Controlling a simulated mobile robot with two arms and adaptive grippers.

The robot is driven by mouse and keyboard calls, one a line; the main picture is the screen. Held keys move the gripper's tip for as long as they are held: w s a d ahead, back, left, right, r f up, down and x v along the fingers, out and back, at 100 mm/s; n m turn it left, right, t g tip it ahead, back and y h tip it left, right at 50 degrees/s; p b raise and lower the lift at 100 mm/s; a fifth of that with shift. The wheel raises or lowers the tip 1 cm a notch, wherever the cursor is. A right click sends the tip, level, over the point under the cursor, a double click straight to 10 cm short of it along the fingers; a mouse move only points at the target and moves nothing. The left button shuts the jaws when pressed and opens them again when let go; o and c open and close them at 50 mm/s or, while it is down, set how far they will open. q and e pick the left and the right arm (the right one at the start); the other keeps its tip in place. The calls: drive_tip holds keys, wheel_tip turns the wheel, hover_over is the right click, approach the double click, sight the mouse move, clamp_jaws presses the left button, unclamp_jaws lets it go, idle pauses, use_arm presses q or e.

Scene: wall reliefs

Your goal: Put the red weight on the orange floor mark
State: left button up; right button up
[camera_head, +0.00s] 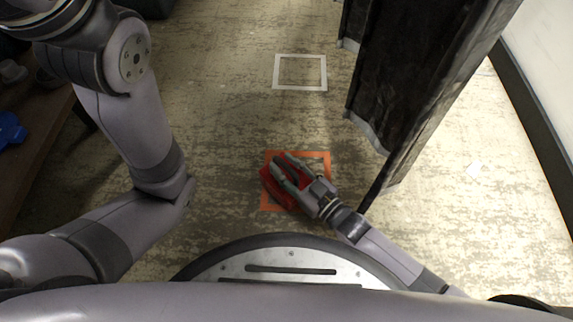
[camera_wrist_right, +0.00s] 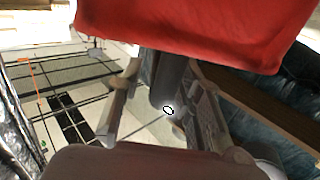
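The red weight (camera_head: 268,190) is at the left side of the orange floor mark (camera_head: 322,156) in the head view, covering part of its left edge. I cannot tell for certain whether it touches the floor. My right gripper (camera_head: 280,164) is over the weight, its fingers apart with red showing between them. In the right wrist view, the red body of the weight (camera_wrist_right: 190,28) fills the top. A dark round bar (camera_wrist_right: 169,80) shows between the fingers of the right gripper (camera_wrist_right: 164,75), with narrow gaps beside it. My left arm shows, but its gripper is out of view.
A white square outline (camera_head: 300,88) lies on the floor farther ahead. A dark upright panel (camera_head: 400,80) stands close to the right of the orange mark. A wooden bench (camera_head: 40,150) with a blue item (camera_head: 10,132) is at the left. The floor between the two marks is clear.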

drive_tip(key=shift+r, duration=0.2)
drive_tip(key=p+v, duration=0.6)
drive_tip(key=v, duration=0.6)
